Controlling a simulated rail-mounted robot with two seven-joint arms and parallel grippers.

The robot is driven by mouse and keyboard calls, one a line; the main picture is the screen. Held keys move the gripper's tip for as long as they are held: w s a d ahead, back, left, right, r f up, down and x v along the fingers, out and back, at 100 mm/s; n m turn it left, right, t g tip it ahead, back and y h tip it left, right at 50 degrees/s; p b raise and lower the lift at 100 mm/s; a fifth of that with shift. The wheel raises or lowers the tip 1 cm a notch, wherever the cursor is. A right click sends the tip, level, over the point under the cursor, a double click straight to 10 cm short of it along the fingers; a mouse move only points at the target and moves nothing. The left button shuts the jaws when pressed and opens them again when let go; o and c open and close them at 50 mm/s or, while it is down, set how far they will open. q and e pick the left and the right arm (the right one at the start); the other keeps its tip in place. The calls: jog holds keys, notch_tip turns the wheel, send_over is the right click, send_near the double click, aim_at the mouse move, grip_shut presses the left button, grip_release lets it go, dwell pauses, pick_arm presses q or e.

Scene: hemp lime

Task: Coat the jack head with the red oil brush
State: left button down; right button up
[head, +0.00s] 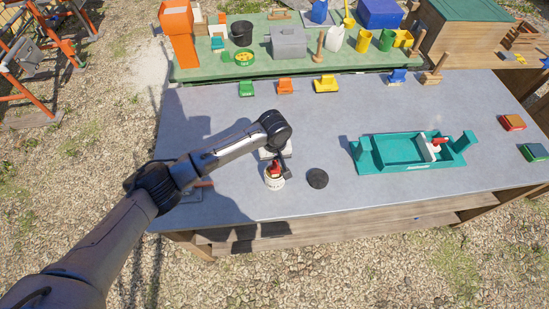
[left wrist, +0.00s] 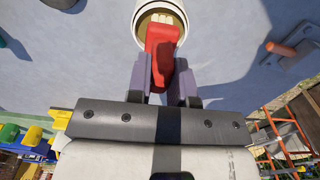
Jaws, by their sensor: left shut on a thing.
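My left gripper (head: 275,155) is shut on the red oil brush (head: 275,168), with a finger on each side of its red handle (left wrist: 160,50) in the left wrist view. The brush points into the mouth of a round white pot (head: 274,183), and its pale bristle end (left wrist: 160,18) shows inside the rim (left wrist: 137,25). I cannot tell how deep it reaches. A grey plate with an orange rod (left wrist: 285,53), perhaps the jack, lies apart from the pot; in the head view my arm partly hides its orange part (head: 204,183). My right gripper is not in view.
A round black lid (head: 317,178) lies right of the pot on the grey table (head: 330,120). A teal tray (head: 375,158) with a white and red tool (head: 432,147) stands farther right.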

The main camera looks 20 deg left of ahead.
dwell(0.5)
pick_arm(q)
jog(key=shift+p, duration=0.35)
dwell(0.4)
jog(key=shift+f, duration=0.2)
dwell(0.9)
jog(key=shift+r, duration=0.1)
jog(key=shift+r+p, duration=0.7)
jog(key=shift+p, duration=0.4)
notch_tip(320, 180, up, 6)
jog(key=p, duration=0.7)
jog(key=shift+f, duration=0.1)
